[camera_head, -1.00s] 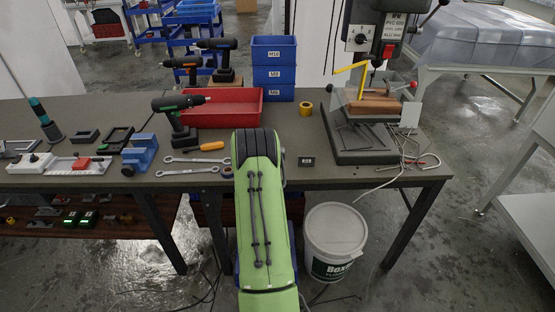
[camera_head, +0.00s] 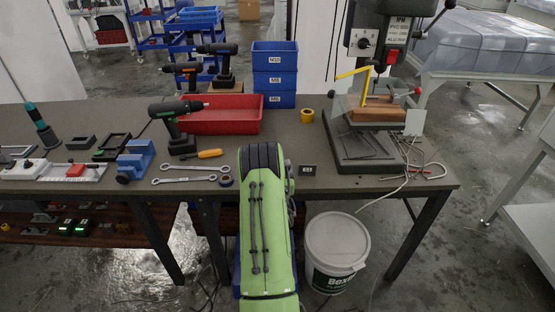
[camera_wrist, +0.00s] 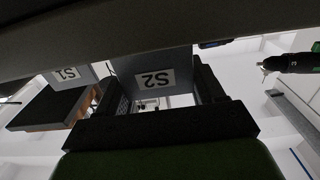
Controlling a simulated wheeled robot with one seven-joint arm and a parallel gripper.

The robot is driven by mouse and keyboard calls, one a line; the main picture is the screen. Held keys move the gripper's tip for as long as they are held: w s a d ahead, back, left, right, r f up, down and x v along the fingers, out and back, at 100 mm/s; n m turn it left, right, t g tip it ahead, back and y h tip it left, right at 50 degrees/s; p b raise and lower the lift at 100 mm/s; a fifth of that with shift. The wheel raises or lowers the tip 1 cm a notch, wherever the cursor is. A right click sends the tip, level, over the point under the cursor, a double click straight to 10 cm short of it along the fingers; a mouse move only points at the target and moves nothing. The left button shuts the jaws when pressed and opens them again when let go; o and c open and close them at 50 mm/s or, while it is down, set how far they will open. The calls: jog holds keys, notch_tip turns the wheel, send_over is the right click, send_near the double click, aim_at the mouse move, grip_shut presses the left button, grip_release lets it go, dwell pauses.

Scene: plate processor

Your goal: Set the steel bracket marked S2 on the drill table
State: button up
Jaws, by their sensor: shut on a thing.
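In the wrist view, my gripper (camera_wrist: 160,88) is shut on the grey steel bracket marked S2 (camera_wrist: 135,66), whose label reads upside down between the two dark fingers. In the head view my green arm hides the gripper and this bracket. In the wrist view, a grey piece marked S1 (camera_wrist: 66,75) is at the left, beside a dark slab with a brown edge.
A white bucket (camera_head: 335,250) stands on the floor right of my arm. A small dark tag (camera_head: 307,169) and a yellow tape roll (camera_head: 307,115) lie left of the drill table. Loose cables (camera_head: 415,170) lie at its right. Wrenches (camera_head: 190,175) and a red tray (camera_head: 225,122) are left.

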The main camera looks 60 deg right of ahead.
jog(key=x, duration=0.5)
jog(key=shift+d, duration=0.15)
jog(key=shift+f+b, duration=0.2)
jog(key=shift+b, duration=0.1)
jog(key=o, duration=1.2)
